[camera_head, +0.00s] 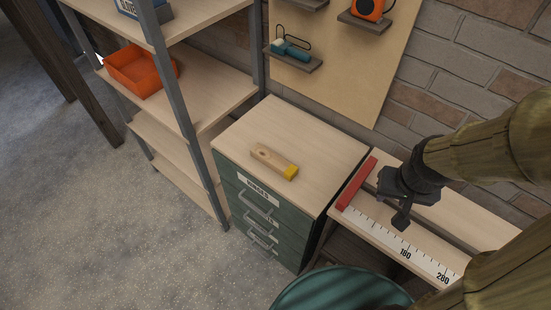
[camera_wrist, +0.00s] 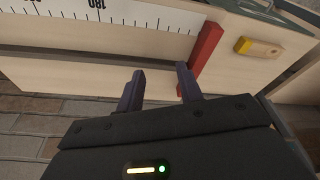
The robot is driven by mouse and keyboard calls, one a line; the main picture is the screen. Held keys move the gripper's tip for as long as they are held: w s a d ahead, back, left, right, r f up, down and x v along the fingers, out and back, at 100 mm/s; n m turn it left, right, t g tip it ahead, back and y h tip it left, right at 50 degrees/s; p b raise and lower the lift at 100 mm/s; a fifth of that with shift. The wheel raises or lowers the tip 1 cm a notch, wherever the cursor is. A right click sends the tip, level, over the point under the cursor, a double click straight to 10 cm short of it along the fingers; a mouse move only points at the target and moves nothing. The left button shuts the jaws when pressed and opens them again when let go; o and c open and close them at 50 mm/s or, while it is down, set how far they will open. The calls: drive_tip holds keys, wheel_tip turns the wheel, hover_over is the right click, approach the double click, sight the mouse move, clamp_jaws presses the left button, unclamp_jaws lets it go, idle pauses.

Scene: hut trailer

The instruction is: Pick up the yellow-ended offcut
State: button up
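The yellow-ended offcut (camera_head: 273,161) is a short wooden block with one yellow end. It lies on the wooden top of the green drawer cabinet (camera_head: 230,139), its yellow end towards the right. In the wrist view the offcut (camera_wrist: 259,48) shows at the upper right, beyond the red stop. My gripper (camera_head: 400,218) is over the ruled bench to the right of the cabinet, apart from the offcut. In the wrist view my gripper (camera_wrist: 160,82) has its two fingers spread with nothing between them.
A red stop (camera_head: 356,184) stands at the bench's left end, between my gripper and the cabinet, beside a white ruler (camera_head: 390,236). Shelves with an orange bin (camera_head: 140,72) stand left. A pegboard (camera_head: 338,60) with small ledges hangs behind. A round teal object (camera_head: 340,290) is in front.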

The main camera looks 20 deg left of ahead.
drive_tip(key=o, duration=0.3)
drive_tip(key=shift+s+r, duration=0.1)
drive_tip(key=shift+s, duration=0.15)
drive_tip(key=o, duration=0.4)
drive_tip(key=shift+w+a, duration=0.1)
drive_tip(key=shift+a, duration=0.05)
drive_tip(key=shift+c, duration=0.2)
drive_tip(key=w+a+f+n+g+b, duration=0.1)
drive_tip(key=w+a+f+n+b, duration=0.15)
drive_tip(key=w+a+n, duration=0.75)
drive_tip(key=w+a+f+n+b, duration=0.1)
drive_tip(key=w+a, duration=0.4)
drive_tip(key=a, duration=0.6)
drive_tip(key=w+a+f+n+g+b, duration=0.1)
drive_tip(key=w+a, duration=0.5)
drive_tip(key=a, duration=0.6)
wheel_tip(320, 180, down, 2)
drive_tip(key=shift+a+f+n+g, duration=0.15)
drive_tip(key=shift+f+n+g, duration=0.15)
drive_tip(key=shift+n, duration=0.4)
